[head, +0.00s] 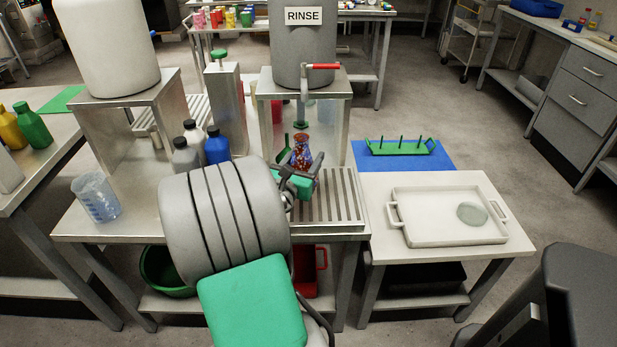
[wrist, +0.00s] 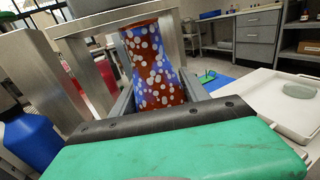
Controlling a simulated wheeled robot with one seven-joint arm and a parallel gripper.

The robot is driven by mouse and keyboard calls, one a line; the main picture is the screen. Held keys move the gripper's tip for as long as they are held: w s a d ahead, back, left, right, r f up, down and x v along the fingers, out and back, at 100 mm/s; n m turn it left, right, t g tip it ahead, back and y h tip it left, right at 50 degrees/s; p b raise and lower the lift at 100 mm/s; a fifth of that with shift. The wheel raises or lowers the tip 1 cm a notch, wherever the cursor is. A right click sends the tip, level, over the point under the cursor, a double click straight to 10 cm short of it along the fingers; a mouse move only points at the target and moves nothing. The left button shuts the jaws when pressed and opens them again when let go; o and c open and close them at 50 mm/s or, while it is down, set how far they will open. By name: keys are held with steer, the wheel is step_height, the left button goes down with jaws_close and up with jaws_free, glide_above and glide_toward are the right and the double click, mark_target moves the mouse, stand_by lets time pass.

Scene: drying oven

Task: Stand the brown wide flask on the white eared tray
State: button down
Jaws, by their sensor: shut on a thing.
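The brown wide flask (head: 302,152) has blue patches and white spots. It is upright in my gripper (head: 302,172), below the tap of the rinse tank and near the slotted drain rack. In the wrist view the flask (wrist: 156,68) stands between the two fingers, which close on its sides; its lower part is hidden by my gripper. I cannot tell whether its base touches anything. The white eared tray (head: 425,232) lies on the right-hand table, with a handle at each side. The tray also shows at the right of the wrist view (wrist: 262,101).
A round grey-green disc (head: 472,213) lies on the tray's right part; its left part is clear. A green pegged rack (head: 400,148) sits on a blue mat (head: 436,158) behind the tray. Bottles (head: 217,146) stand left of my gripper. The rinse stand (head: 345,115) is close behind the flask.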

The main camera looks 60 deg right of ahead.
steer(key=shift+d+f, duration=0.8)
steer(key=shift+f, duration=0.2)
steer(key=f, duration=0.1)
steer(key=f+b, duration=0.2)
steer(key=shift+w+d+f, duration=0.1)
steer(key=shift+d+f, duration=0.2)
steer(key=shift+f, duration=0.05)
steer(key=shift+r, duration=0.15)
steer(key=c, duration=1)
jaws_free()
steer(key=shift+f, duration=0.2)
steer(key=o, duration=0.4)
steer(key=shift+o, duration=0.2)
steer(key=shift+r, duration=0.1)
